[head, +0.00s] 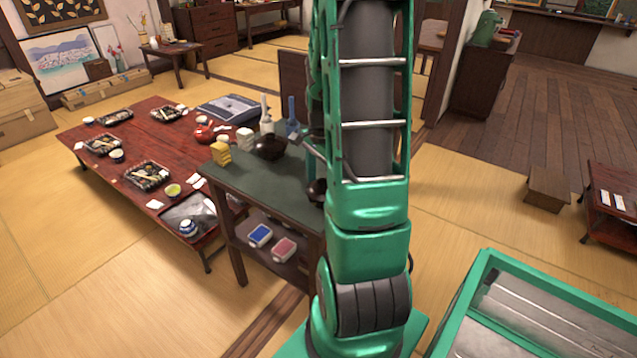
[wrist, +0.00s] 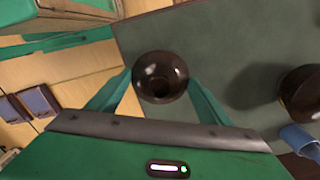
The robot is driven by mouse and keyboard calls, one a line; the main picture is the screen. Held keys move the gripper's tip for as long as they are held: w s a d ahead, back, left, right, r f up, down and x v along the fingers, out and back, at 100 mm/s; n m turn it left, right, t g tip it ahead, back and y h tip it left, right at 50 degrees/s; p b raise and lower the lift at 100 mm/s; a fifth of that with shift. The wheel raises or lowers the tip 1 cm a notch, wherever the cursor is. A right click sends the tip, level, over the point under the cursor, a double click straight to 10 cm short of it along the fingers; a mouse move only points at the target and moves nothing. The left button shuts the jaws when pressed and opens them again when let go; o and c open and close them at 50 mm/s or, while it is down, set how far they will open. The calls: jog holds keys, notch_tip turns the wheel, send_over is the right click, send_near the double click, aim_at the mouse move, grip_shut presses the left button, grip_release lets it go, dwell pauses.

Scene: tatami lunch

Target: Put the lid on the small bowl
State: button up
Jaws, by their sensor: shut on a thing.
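My gripper (wrist: 160,88) has its two green fingers on either side of a dark brown, glossy round piece (wrist: 160,68) and is shut on it. It looks like the lid, with a darker round spot near its middle; I cannot rule out a bowl. The wrist view shows it over the edge of the dark green table top; its height is unclear. A dark bowl (wrist: 302,92) is at the right edge of that view, apart from my gripper. In the head view a dark bowl (head: 268,147) stands on the side table, and my arm hides my gripper.
The dark green side table (head: 235,170) also carries a yellow stack (head: 220,154), a white block (head: 245,138) and a blue bottle (head: 291,112). Blue and red packs (head: 260,235) lie on its lower shelf. A low red table (head: 125,145) with trays and cups stands left.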

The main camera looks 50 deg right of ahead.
dwell(0.3)
jog(key=o, duration=1.3)
jog(key=shift+c, duration=0.2)
jog(key=shift+r, duration=3)
jog(key=shift+c, duration=0.6)
grip_shut()
jog(key=shift+f, duration=1.3)
